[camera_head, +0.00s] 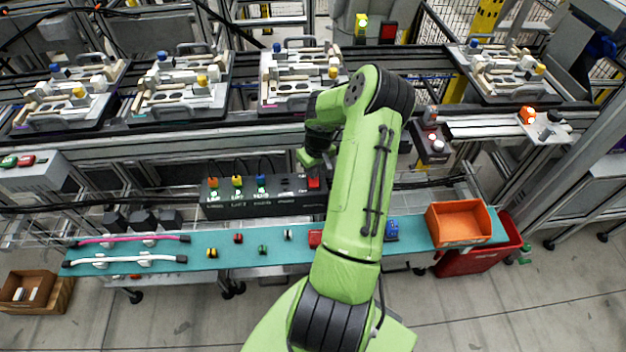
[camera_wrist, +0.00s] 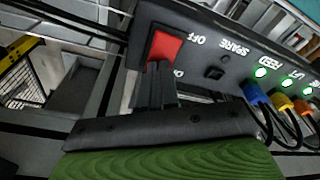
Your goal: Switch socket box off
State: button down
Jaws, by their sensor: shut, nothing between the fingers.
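The socket box is a long black box (camera_head: 225,208) on the rail behind the teal shelf; it also fills the upper part of the wrist view (camera_wrist: 205,62). A red rocker switch (camera_wrist: 165,46) sits at its end, beside the printed word OFF; in the head view the switch (camera_head: 314,184) is at the box's right end. Orange, yellow and blue plugs are in the sockets, with green lights lit beside them (camera_wrist: 261,73). My gripper (camera_wrist: 158,68) is shut and empty, fingertips at the switch's lower edge. Whether they touch it I cannot tell. In the head view my gripper (camera_head: 308,158) is just above the switch.
The teal shelf (camera_head: 205,243) in front holds small coloured parts, pink and white tubes and an orange bin (camera_head: 458,222). Several pallet fixtures (camera_head: 180,85) stand on the conveyor behind. Cables run from the plugs (camera_wrist: 290,125). A red crate (camera_head: 480,258) is at the right.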

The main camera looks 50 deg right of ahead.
jog(key=shift+f, duration=0.2)
jog(key=shift+r, duration=0.1)
notch_tip(320, 180, up, 7)
jog(key=p, duration=0.4)
jog(key=shift+p, duration=0.4)
